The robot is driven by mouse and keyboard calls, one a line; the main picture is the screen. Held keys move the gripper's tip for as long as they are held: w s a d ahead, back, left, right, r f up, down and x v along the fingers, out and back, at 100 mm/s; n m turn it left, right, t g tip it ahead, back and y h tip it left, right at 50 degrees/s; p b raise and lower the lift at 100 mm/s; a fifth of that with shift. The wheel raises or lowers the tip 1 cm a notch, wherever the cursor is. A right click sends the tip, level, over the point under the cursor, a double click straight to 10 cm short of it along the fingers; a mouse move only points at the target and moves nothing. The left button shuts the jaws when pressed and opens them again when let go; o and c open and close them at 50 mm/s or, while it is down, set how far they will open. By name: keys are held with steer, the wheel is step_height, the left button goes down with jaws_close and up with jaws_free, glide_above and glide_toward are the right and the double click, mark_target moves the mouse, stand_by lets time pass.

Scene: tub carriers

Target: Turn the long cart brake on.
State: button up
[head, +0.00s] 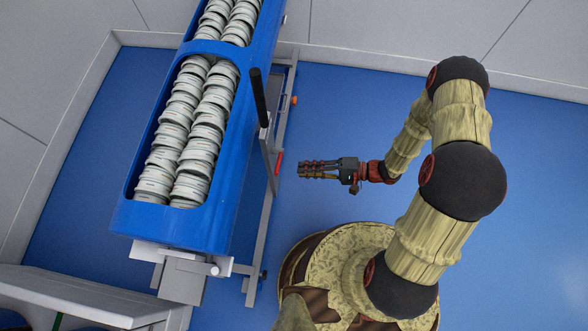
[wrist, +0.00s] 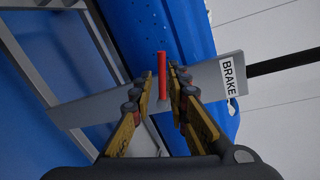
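The long cart (head: 235,150) is blue and stands at the left in the head view, filled with tubs. On its right side is a grey brake plate (wrist: 205,80) with a white BRAKE label (wrist: 227,77). A black handle (head: 258,97) extends from it, also visible in the wrist view (wrist: 285,62). A thin red bar (wrist: 162,76) stands at the plate; it also shows in the head view (head: 278,162). My gripper (head: 300,169) is open and empty, pointing at the red bar with a gap. In the wrist view the bar appears between its fingertips (wrist: 161,82).
A grey cart frame (head: 257,245) runs along the cart's right side, near the floor. Grey walls stand behind and left. A grey bench-like surface (head: 80,295) is at the lower left. The blue floor (head: 530,180) on the right is clear.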

steer(key=shift+d+r, duration=0.15)
steer(key=shift+d, duration=0.7)
steer(key=s+d+m+g+h, duration=0.1)
steer(key=s+m+g, duration=0.25)
steer(key=s, duration=0.45)
steer(key=s+d+r+n+g+h, duration=0.1)
steer(key=d+r+n+g+h, duration=0.15)
steer(key=d+r+h, duration=0.45)
steer(key=w+d+r+n+t+h, duration=0.1)
steer(key=d+r+t+h, duration=0.2)
steer(key=r, duration=0.6)
steer(key=w+d+r+n+t+h, duration=0.1)
steer(key=w+d+r+h, duration=0.15)
steer(key=d+r, duration=0.45)
step_height(320, 180, up, 20)
steer(key=s+a+n+t+h, duration=0.2)
steer(key=n+t, duration=0.1)
steer(key=t, duration=0.4)
steer(key=shift+a+f, duration=0.2)
